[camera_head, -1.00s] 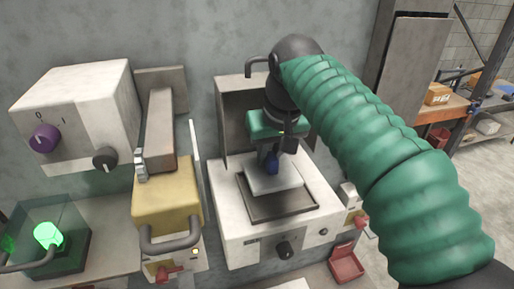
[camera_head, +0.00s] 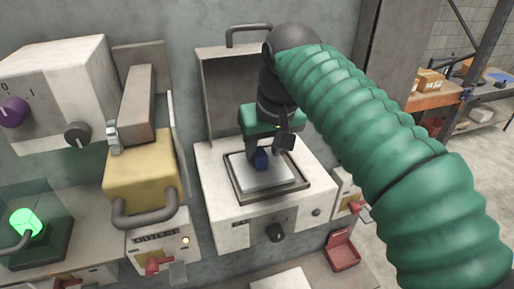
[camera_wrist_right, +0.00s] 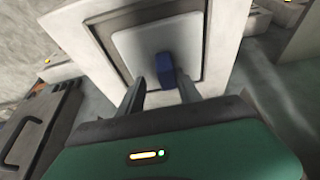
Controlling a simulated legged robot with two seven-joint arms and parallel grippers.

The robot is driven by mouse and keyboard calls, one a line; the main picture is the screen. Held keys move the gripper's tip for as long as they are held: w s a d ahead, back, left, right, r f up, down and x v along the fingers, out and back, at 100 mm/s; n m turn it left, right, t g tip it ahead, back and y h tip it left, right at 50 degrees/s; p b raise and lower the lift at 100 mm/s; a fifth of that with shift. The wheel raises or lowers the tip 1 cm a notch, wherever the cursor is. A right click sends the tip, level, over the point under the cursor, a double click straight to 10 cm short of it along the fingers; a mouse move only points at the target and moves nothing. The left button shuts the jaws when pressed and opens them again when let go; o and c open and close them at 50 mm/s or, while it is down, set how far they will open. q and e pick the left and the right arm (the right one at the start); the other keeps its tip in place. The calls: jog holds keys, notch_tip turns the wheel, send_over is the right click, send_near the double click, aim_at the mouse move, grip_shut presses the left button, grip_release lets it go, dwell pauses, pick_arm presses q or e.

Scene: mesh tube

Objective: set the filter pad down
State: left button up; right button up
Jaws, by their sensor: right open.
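The filter pad (camera_head: 278,178) is a flat pale grey square with a blue grip block (camera_head: 262,161) standing on it. It lies flat inside the dark-rimmed recess (camera_head: 268,199) on top of the white machine. In the right wrist view, the pad (camera_wrist_right: 128,45) and its blue block (camera_wrist_right: 165,70) show just ahead of my fingers. My right gripper (camera_head: 265,151) is over the pad, its fingers open on either side of the block. The right wrist view shows both fingers (camera_wrist_right: 160,86) apart, with the block between and just beyond them. My left gripper is not in view.
The machine's raised lid (camera_head: 228,90) stands behind the recess. A yellow block with a dark handle (camera_head: 140,180) is to the left, beside a white control box (camera_head: 60,90). A red tray (camera_head: 342,252) lies at lower right.

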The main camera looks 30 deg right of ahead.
aim_at(270, 175)
jog(key=shift+s+d+r, duration=0.15)
jog(key=shift+s+d, duration=0.1)
jog(key=shift+d, duration=0.05)
jog(key=a+v, duration=0.1)
jog(key=v, duration=1.1)
jog(key=shift+w+a, duration=0.2)
jog(key=shift+a, duration=0.1)
jog(key=shift+w+d, duration=0.15)
jog(key=shift+d, duration=0.25)
